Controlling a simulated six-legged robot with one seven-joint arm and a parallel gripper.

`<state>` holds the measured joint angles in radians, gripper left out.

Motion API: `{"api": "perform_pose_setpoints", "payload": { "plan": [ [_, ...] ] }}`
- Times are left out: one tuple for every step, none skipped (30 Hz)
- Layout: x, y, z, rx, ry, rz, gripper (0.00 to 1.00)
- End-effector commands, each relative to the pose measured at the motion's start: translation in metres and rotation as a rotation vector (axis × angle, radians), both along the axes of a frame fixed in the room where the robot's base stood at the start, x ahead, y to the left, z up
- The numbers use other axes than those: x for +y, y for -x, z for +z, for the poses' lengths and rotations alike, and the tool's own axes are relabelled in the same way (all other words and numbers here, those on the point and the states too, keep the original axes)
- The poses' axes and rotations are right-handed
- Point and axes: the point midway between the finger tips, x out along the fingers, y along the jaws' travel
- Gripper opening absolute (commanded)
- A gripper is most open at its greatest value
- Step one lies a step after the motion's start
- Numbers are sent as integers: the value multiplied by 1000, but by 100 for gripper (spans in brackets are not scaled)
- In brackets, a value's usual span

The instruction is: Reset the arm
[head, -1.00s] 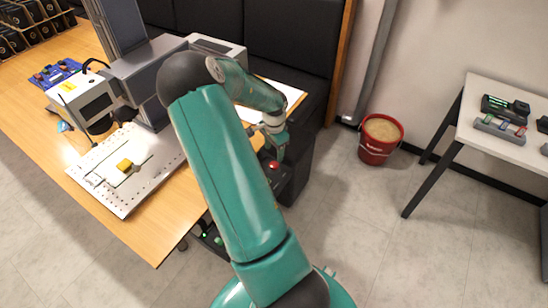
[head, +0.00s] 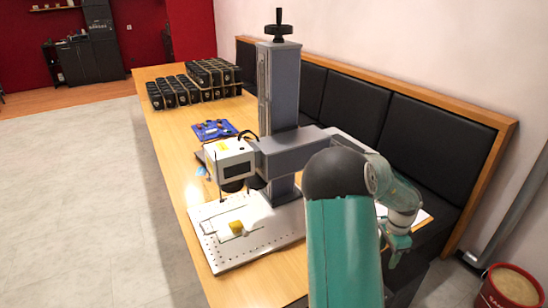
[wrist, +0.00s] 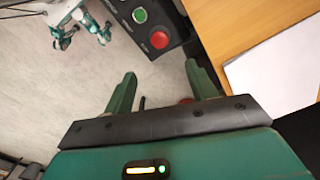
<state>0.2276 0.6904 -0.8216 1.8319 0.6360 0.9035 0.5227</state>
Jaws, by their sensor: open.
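My gripper (head: 397,248) is beyond the right side of the laser marker (head: 290,150), at the end of my teal arm. The wrist view shows its two fingers (wrist: 162,80) spread apart with nothing held between them. A dark control box (wrist: 150,22) with a green button (wrist: 139,15) and a red button (wrist: 159,40) lies past the fingertips, apart from them. In the head view my arm hides part of the marker's right side.
The wooden table (head: 172,130) carries a blue board (head: 214,129) and rows of black items (head: 195,82). A black padded bench (head: 425,135) runs along the wall. White paper (wrist: 275,70) lies near the gripper. A red bucket (head: 510,287) stands at lower right. The floor at left is clear.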

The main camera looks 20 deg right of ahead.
Motion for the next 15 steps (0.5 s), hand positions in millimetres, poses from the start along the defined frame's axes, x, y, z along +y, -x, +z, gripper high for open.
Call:
{"api": "perform_pose_setpoints", "payload": {
  "plan": [
    [0, 0, 0, 0, 0, 0, 57],
    [0, 0, 0, 0, 0, 0, 57],
    [1, -1, 1, -2, -1, 4, 57],
    [3, -2, 2, -5, -4, 9, 57],
    [6, -3, 4, -10, -6, 17, 57],
    [12, -6, 7, -18, -12, 33, 57],
    [17, -9, 11, -29, -18, 51, 57],
    [25, -12, 16, -40, -25, 73, 57],
    [36, -17, 23, -56, -35, 110, 57],
    [46, -21, 29, -70, -44, 142, 57],
    [57, -25, 36, -85, -51, 176, 57],
    [72, -29, 45, -105, -62, 227, 57],
    [84, -33, 52, -119, -68, 266, 57],
    [95, -36, 59, -134, -73, 307, 57],
    [111, -39, 69, -153, -80, 361, 57]
  ]
}}
